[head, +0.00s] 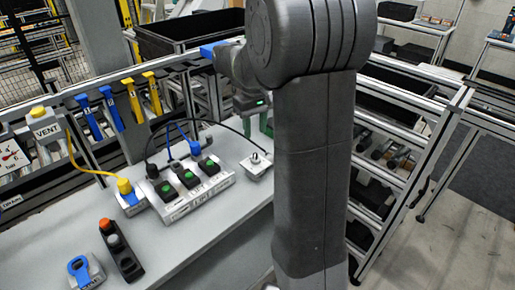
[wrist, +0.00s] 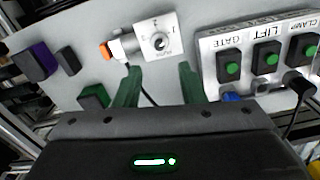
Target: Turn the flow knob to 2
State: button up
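A small white box with a round silver knob (wrist: 161,43) stands on the bench in the wrist view. The same box (head: 257,165) shows in the head view, right of the switch panel. My gripper (wrist: 160,80) has two green fingers, spread apart with nothing between them. The knob lies beyond the fingertips, roughly centred between them and not touched. In the head view my arm hides most of the gripper; a bit of green finger (head: 266,122) shows above the box.
A panel with LIFT, GATE and CLAMP buttons (head: 196,190) stands left of the knob box, with cables. An orange connector (wrist: 105,51) adjoins the box in the wrist view. A yellow-topped block (head: 126,188), a black switch (head: 118,250) and a blue-handled part (head: 83,270) are farther left.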

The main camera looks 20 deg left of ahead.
aim_at(255, 154)
notch_tip(255, 154, down, 9)
jog(key=shift+r, duration=0.15)
grip_shut()
